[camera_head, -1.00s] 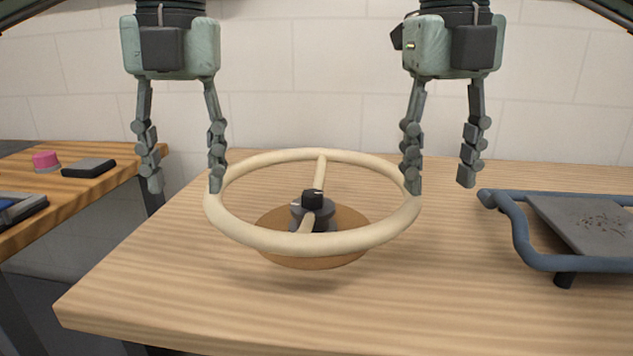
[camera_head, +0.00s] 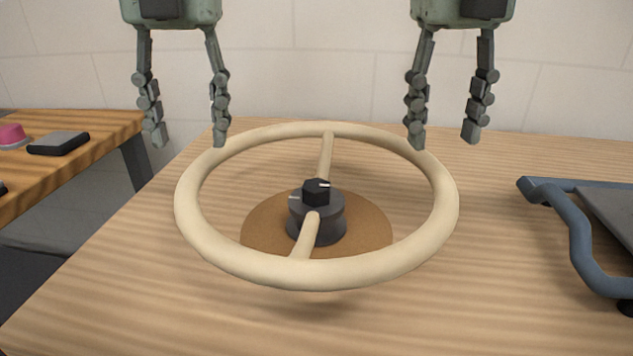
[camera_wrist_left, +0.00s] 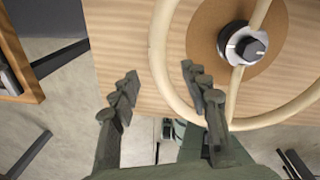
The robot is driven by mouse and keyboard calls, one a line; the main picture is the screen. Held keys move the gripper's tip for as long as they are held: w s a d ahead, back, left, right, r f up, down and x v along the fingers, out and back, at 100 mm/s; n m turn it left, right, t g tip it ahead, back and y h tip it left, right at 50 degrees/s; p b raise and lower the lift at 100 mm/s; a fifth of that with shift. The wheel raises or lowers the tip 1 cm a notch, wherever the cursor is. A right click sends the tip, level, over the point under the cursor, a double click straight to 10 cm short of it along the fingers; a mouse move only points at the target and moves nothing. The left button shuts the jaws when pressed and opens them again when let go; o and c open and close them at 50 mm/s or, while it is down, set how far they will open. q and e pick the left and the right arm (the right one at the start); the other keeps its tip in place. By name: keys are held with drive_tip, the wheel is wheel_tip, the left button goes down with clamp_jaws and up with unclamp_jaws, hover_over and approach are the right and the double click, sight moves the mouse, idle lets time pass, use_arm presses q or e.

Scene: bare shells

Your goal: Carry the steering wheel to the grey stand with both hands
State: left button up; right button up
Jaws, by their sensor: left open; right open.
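The steering wheel (camera_head: 320,270) is a cream ring with one straight spoke and a dark hub (camera_head: 318,228) with a black knob. It lies nearly level over a brown round mat (camera_head: 262,236) on the wooden table. My left gripper (camera_head: 187,140) is open and empty near the rim's far left. In the left wrist view, the rim (camera_wrist_left: 157,50) runs between the fingers of my left gripper (camera_wrist_left: 159,75); whether they touch it is unclear. My right gripper (camera_head: 443,140) is open and empty near the far right rim. I cannot identify a grey stand for certain.
A blue tubular frame (camera_head: 575,225) with a grey plate (camera_head: 615,210) stands on the right of the table. A second wooden table (camera_head: 85,125) at left holds a pink item (camera_head: 10,135) and a dark block (camera_head: 60,143). The wooden table (camera_head: 130,290) is bare in front.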

sight(195, 169)
use_arm(q)
drive_tip(key=f, duration=0.7)
drive_tip(key=shift+a+f, duration=0.2)
drive_tip(key=shift+a, duration=0.05)
use_arm(e)
drive_tip(key=f, duration=0.7)
drive_tip(key=shift+d+f, duration=0.2)
drive_tip(key=shift+d, duration=0.05)
drive_tip(key=shift+c, duration=0.2)
use_arm(q)
clamp_jaws()
use_arm(e)
clamp_jaws()
use_arm(q)
drive_tip(key=shift+r, duration=0.1)
use_arm(e)
drive_tip(key=shift+w+r, duration=0.1)
